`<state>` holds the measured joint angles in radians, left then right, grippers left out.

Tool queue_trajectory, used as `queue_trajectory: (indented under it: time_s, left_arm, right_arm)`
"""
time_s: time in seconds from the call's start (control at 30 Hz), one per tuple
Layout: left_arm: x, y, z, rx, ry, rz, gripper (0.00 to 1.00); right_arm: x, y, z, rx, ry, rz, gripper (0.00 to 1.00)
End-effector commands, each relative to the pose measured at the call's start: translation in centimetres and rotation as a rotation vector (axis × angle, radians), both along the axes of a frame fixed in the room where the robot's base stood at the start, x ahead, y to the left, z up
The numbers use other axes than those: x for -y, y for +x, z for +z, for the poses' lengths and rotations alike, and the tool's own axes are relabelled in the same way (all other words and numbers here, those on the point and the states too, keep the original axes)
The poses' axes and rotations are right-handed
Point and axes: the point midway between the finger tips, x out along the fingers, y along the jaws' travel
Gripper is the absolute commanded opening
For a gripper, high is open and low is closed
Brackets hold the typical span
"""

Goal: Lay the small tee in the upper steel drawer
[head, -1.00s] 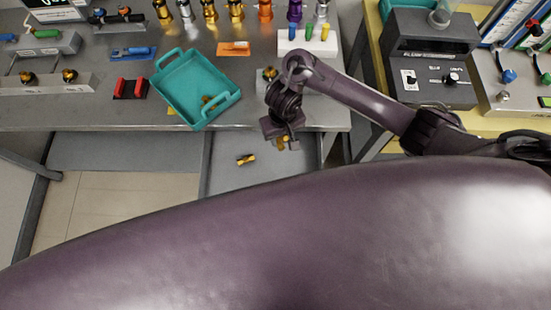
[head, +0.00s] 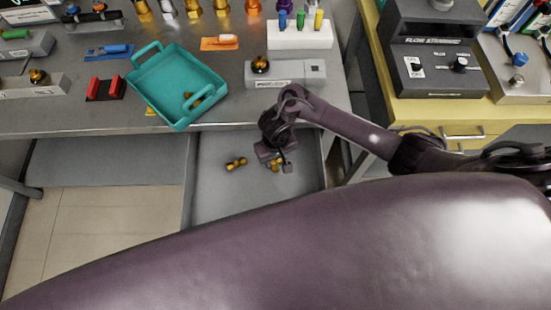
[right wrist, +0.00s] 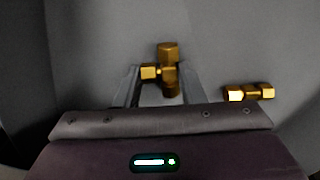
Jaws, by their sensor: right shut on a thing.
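The small tee (right wrist: 167,65) is a brass-coloured fitting with a side branch. It is between the fingers of my right gripper (right wrist: 158,88), which is shut on it. In the head view the right gripper (head: 277,165) is over the open steel drawer (head: 222,192) below the bench edge, with a bit of the brass showing. I cannot tell whether the tee touches the drawer floor. Another brass fitting (head: 236,164) lies on the drawer floor to the left of the gripper; it also shows in the right wrist view (right wrist: 250,92). My left gripper is out of view.
A teal tray (head: 152,62) with a brass piece in it stands near the bench's front edge. A grey block with a brass knob (head: 286,74) stands to its right. My own purple body hides the near part of the drawer. The drawer's left floor is clear.

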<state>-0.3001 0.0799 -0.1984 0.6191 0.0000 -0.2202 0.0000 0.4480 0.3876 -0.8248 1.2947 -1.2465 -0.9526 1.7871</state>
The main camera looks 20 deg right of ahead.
Motion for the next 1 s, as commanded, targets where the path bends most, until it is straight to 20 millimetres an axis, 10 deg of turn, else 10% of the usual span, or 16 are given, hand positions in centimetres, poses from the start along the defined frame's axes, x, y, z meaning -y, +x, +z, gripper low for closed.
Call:
queue_trajectory:
  time_s: [0.37, 0.4, 0.57, 1.0]
  left_arm:
    - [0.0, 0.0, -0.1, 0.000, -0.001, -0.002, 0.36]
    - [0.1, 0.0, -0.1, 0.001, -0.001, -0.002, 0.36]
    - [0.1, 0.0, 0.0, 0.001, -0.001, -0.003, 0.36]
    - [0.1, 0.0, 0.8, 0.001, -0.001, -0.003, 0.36]
  right_arm:
    - [0.0, 0.0, -0.4, 0.001, 0.000, 0.000, 0.09]
    - [0.0, 0.0, -0.4, 0.001, 0.000, 0.000, 0.39]
    - [0.0, 0.0, -0.3, 0.001, 0.000, 0.001, 0.58]
    - [-0.1, 0.1, 1.5, 0.003, 0.003, 0.001, 0.58]
